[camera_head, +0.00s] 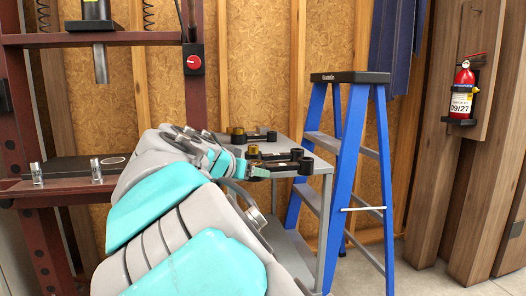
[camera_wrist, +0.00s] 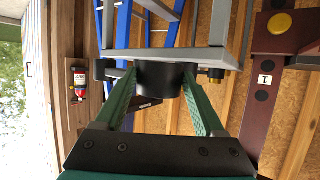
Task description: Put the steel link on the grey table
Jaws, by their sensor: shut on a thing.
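The steel link is a dark bar with round ends. My gripper (camera_head: 262,171) is at the near edge of the grey table (camera_head: 322,163). In the wrist view my gripper (camera_wrist: 160,88) has its green fingers on both sides of a black round end of the steel link (camera_wrist: 158,78). The grey table's edge (camera_wrist: 180,54) shows right beyond it. In the head view the held link (camera_head: 285,167) appears level at the tabletop. I cannot tell whether it touches the table. Its near end is partly hidden by my gripper.
A blue stepladder (camera_head: 345,130) stands just right of the table. A dark red press frame (camera_head: 195,85) stands left. A fire extinguisher (camera_head: 463,90) hangs on the right.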

